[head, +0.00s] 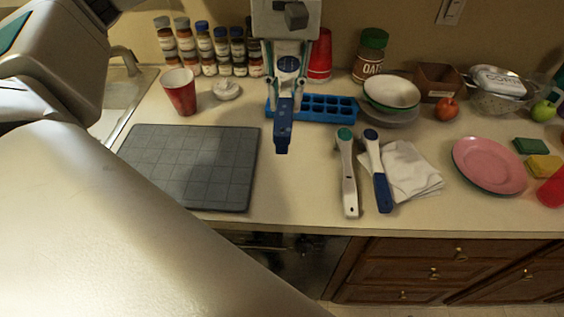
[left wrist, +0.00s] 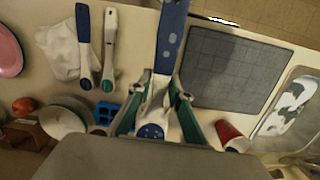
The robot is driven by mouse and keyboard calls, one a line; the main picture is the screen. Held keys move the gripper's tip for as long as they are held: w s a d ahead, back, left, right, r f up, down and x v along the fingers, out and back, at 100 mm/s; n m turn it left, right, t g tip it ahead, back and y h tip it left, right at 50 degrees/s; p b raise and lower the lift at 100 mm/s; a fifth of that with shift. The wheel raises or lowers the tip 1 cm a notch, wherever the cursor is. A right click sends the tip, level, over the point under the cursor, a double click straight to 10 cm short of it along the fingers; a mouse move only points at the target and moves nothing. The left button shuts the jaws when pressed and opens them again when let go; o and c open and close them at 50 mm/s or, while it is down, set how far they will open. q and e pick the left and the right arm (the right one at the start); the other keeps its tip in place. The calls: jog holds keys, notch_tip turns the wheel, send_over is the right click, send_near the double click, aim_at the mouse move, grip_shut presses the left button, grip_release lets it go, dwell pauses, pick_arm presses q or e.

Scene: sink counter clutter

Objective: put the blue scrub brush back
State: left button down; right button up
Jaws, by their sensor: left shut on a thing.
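My left gripper (head: 287,98) is shut on a blue brush (head: 283,132) and holds it above the counter, in front of the blue ice-cube-style tray (head: 340,108). In the left wrist view, the gripper (left wrist: 160,98) has its green-and-grey fingers on either side of the brush's pale neck; the blue handle (left wrist: 172,30) points away and the blue dotted head (left wrist: 151,131) sits near the palm. Another blue-and-white brush (head: 380,178) lies on the counter, beside a white brush with a green head (head: 348,180). My right gripper is not in view.
A grey gridded mat (head: 190,165) lies left of the held brush. A red cup (head: 180,92), several spice jars (head: 222,50) and a bowl (head: 392,92) stand behind. A white cloth (head: 410,172) and pink plate (head: 489,166) lie right. Counter below the held brush is bare.

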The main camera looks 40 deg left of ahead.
aim_at(285, 175)
pick_arm(q)
notch_tip(285, 175, down, 20)
jog(key=shift+r, duration=0.25)
jog(key=shift+f, duration=0.15)
jog(key=c, duration=2.2)
grip_release()
jog(key=o, duration=0.4)
jog(key=shift+c, duration=0.2)
notch_tip(285, 175, up, 12)
jog(key=w, duration=0.1)
jog(key=shift+a, duration=0.3)
